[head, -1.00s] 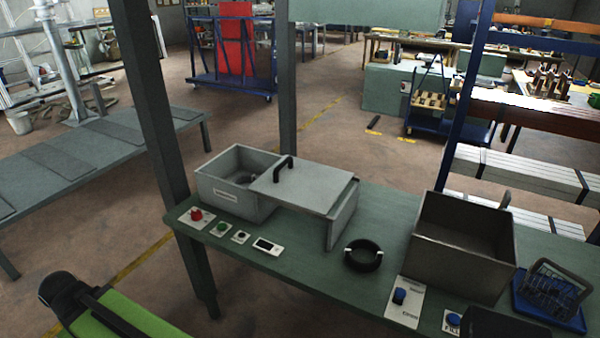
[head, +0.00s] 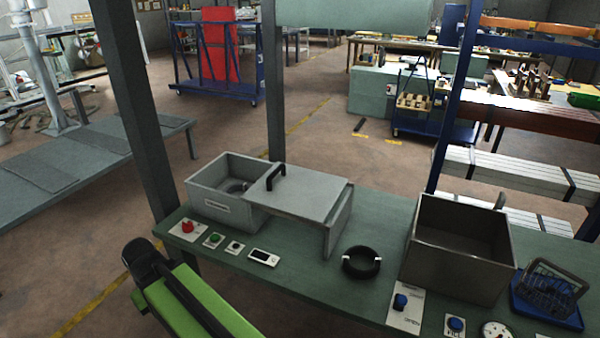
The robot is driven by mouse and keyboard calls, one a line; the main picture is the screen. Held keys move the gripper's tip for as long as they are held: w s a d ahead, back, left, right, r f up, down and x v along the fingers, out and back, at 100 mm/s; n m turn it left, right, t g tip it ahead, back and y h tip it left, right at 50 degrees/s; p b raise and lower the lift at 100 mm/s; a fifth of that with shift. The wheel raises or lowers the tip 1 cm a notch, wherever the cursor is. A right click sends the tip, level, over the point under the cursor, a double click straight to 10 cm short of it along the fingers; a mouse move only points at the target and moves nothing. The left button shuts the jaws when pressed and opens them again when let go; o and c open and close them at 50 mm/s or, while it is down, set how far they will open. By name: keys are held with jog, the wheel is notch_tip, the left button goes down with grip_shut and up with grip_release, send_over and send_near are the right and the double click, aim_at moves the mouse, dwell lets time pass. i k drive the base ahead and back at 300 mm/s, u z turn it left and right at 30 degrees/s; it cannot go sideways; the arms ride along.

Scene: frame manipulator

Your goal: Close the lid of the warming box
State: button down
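The warming box appears to be the grey open-topped box (head: 207,208) with a small white label, at the left of the green bench; the label is too small to read. Its flat grey lid (head: 305,192), with a black handle (head: 275,175) near its left edge, lies to the right. The lid covers the right part and rests toward a grey support (head: 338,228). The left part is open, and a dark round thing shows inside. My green and black arm shows at the lower left, in front of the bench. My gripper is not in view.
Along the bench's (head: 300,280) front are a red button (head: 187,227), small switches and a display (head: 263,257). A black ring (head: 361,263), an open steel bin (head: 460,262), blue buttons and a wire basket (head: 550,290) stand right. A dark post (head: 135,110) rises at the left.

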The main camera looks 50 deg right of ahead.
aim_at(309, 194)
jog(key=z, duration=0.15)
jog(key=i, duration=1)
jog(key=u, duration=0.1)
